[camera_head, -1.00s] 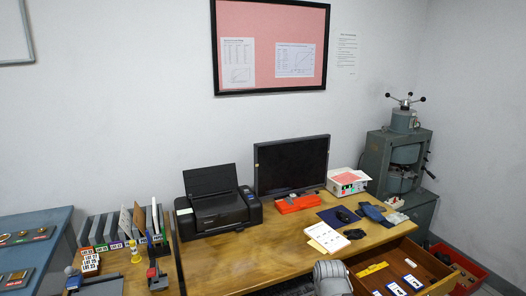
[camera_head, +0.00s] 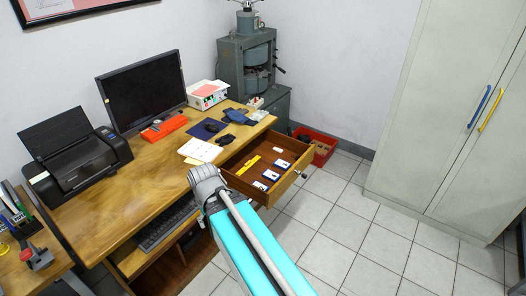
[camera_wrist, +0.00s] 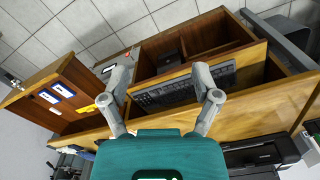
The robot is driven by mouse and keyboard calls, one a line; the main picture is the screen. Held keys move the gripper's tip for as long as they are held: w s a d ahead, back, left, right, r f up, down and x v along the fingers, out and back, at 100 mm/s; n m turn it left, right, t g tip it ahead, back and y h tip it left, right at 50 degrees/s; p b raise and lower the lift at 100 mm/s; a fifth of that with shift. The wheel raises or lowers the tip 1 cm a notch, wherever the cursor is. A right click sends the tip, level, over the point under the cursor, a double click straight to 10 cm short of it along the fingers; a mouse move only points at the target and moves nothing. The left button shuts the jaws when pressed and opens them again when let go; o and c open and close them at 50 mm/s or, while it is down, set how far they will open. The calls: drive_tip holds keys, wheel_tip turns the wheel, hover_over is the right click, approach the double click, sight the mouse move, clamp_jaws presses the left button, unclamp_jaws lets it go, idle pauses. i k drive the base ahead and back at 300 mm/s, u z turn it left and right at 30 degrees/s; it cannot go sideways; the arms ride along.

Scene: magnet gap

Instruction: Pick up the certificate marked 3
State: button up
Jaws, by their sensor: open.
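Several small white cards with dark blue edges lie flat in the open desk drawer (camera_head: 236,181): one near the back right (camera_head: 282,163), one in the middle (camera_head: 271,175), one near the front (camera_head: 260,186). Their marks are too small to read, so I cannot tell which is the certificate marked 3. In the wrist view two cards (camera_wrist: 62,89) show in the drawer at the left. My gripper (camera_wrist: 162,70) is open and empty, its fingers spread before the desk front and keyboard, with the drawer off to the left. The head view shows my arm but not the fingers.
A yellow strip (camera_head: 248,165) lies in the drawer beside the cards. A white booklet (camera_head: 199,150) and dark blue items lie on the desk behind it. A red bin (camera_head: 322,146) stands past the drawer. Tiled floor before the cabinet (camera_head: 450,110) is clear.

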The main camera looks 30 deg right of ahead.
sight(285, 165)
drive_tip(key=k, duration=0.5)
drive_tip(key=z, duration=1.4)
drive_tip(key=i, duration=0.3)
drive_tip(key=u, duration=0.25)
